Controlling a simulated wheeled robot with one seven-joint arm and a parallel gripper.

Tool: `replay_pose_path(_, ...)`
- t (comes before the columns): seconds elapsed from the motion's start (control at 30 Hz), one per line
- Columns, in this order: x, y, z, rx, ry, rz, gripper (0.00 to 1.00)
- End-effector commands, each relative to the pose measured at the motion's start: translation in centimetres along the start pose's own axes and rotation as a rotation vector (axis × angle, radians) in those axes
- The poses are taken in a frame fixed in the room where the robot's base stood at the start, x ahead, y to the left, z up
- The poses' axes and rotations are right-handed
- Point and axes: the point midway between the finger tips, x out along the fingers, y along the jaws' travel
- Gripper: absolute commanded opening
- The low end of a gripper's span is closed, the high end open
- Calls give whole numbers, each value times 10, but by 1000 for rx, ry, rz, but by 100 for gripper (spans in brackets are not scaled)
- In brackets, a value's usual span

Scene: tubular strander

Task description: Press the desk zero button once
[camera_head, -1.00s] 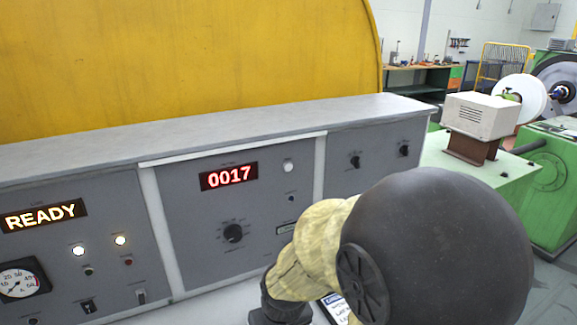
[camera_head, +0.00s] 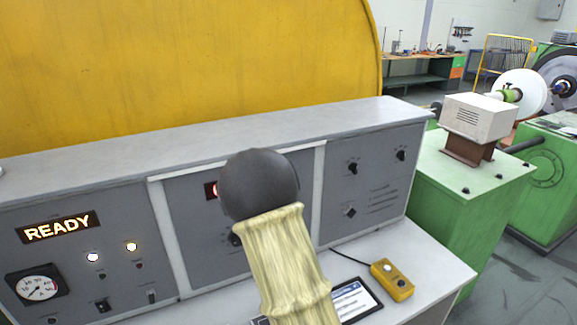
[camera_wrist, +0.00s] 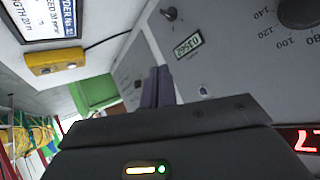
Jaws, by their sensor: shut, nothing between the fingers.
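The desk's grey centre panel (camera_head: 187,219) is partly hidden by my arm in the head view. In the wrist view it shows at an angle, with a small round dark button (camera_wrist: 203,89) beside a small grey-green counter (camera_wrist: 187,45). No label on that button is readable, so I cannot confirm it is the zero button. My gripper (camera_wrist: 158,84) is shut and empty, its purplish fingers pointing towards the desk, left of the button in the wrist view. Contact with the panel is not evident. In the head view my arm hides the gripper.
A red display (camera_wrist: 306,140) and a large dark knob (camera_wrist: 300,10) are on the panel. A yellow button box (camera_head: 392,280) and a tablet (camera_head: 352,300) lie on the desk ledge. A lit READY sign (camera_head: 57,227) is at left. A green machine (camera_head: 480,190) stands right.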

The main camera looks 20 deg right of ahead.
Motion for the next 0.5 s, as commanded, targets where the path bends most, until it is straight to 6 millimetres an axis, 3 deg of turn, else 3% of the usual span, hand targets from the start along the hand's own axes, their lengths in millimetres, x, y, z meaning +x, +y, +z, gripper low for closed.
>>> replay_pose_path(0.1,11,8,-42,49,217,28,0)
replay_pose_path(0.23,10,11,-83,68,472,10,0)
replay_pose_path(0.4,-12,1,-129,28,799,-87,0)
replay_pose_path(0.5,-30,-9,-144,-11,949,-165,0)
